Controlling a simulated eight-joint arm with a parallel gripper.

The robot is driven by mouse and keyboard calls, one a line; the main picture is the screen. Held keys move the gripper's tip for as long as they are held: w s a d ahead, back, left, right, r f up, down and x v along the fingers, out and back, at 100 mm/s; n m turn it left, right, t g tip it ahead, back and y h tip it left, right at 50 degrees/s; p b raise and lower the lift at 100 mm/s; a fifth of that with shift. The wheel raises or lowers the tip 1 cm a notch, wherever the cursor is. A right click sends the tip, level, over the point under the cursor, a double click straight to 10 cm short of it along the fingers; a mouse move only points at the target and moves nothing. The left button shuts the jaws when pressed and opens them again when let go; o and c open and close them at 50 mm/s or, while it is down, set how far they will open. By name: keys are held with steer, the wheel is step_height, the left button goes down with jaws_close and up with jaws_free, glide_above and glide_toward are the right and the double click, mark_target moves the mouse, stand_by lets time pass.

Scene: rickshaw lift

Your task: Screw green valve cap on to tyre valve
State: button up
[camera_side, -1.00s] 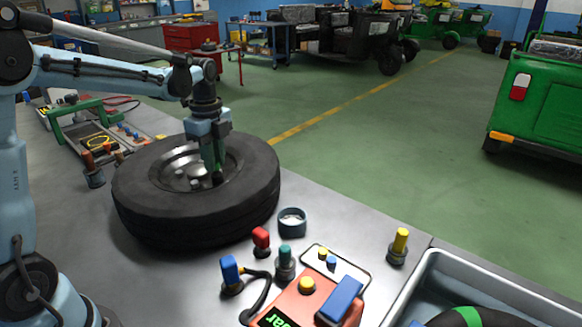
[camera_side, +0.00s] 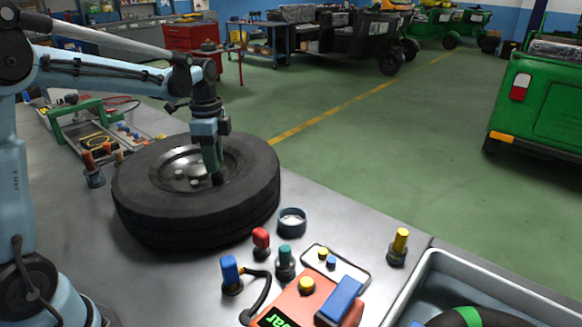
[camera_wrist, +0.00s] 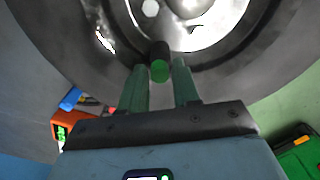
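The tyre (camera_side: 195,225) lies flat on the grey bench, its metal rim facing up. In the wrist view, a short dark valve (camera_wrist: 160,48) stands at the rim, with a bright green cap (camera_wrist: 159,71) at its near end. My gripper (camera_side: 215,176) points down over the right part of the rim. In the wrist view, its green fingers (camera_wrist: 160,70) stand apart on either side of the cap, with a narrow gap showing at each side. Whether the cap is fully seated cannot be told. The side view hides the cap behind the fingers.
Red (camera_side: 261,240), blue (camera_side: 231,276), teal (camera_side: 285,262) and yellow-topped (camera_side: 398,246) pieces stand on the bench. A dark ring (camera_side: 292,221), an orange gauge (camera_side: 305,300) and a grey tray (camera_side: 500,285) are near. A green-handled tool case (camera_side: 95,140) lies behind the tyre.

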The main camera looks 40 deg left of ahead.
steer(key=n, duration=1.2)
steer(key=shift+c, duration=0.3)
steer(key=c, duration=0.5)
